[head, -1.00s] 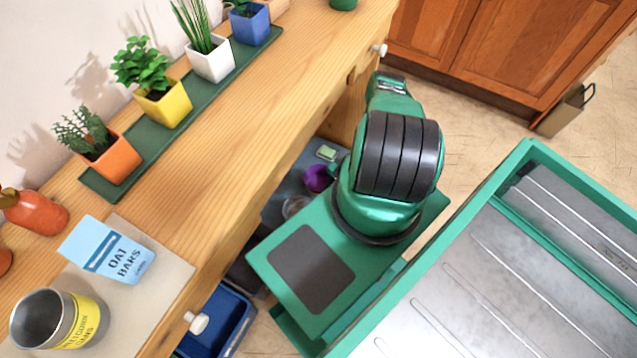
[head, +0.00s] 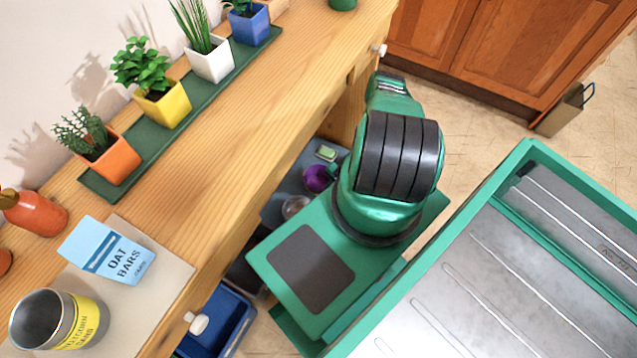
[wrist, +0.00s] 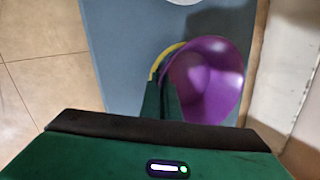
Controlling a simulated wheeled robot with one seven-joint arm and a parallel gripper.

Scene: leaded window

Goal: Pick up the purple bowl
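The purple bowl (head: 317,179) is on the low shelf under the wooden counter in the head view, partly hidden by my arm. In the wrist view the purple bowl (wrist: 212,75) is large and close, to the right of the fingertips. My gripper (wrist: 163,98) has its dark green fingers close together at the bowl's left rim, and they appear shut on it. A yellow curved edge (wrist: 163,57) runs beside that rim; I cannot tell what it belongs to. Whether the bowl is clear of the surface is not certain.
A green item (head: 326,153) and a metallic bowl (head: 295,207) flank the purple bowl on the blue-grey shelf surface (wrist: 120,50). A pale upright panel (wrist: 285,70) stands close on the right in the wrist view. The counter (head: 240,120) overhangs the shelf.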

